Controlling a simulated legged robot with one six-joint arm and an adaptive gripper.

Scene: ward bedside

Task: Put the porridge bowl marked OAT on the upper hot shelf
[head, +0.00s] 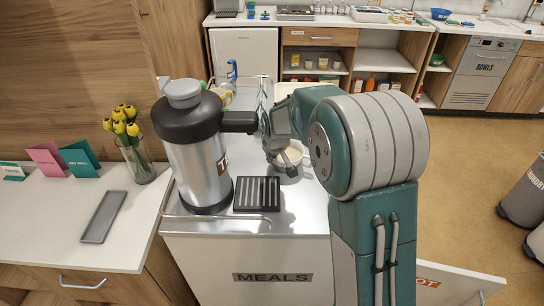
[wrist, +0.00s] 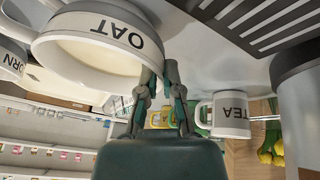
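The porridge bowl marked OAT (wrist: 95,30) is pale with a grey band and stands on the metal trolley top. It shows upside down in the wrist view, pale porridge inside; in the head view the bowl (head: 289,158) is partly hidden by my arm. My gripper (wrist: 160,68) is at the bowl's edge, its two fingertips close together with the rim between or just beside them. I cannot tell whether they press on it. The MEALS cabinet (head: 215,262) is below the trolley top. A white door (head: 462,288) lettered partly "OT" hangs open at its right. The hot shelves are hidden.
A big steel urn (head: 198,160) and black drip grate (head: 257,194) stand left of the bowl. A TEA mug (wrist: 231,117) and another bowl ending in "RN" (wrist: 12,66) flank it in the wrist view. The floor (head: 465,190) at right is clear; bins stand at its edge.

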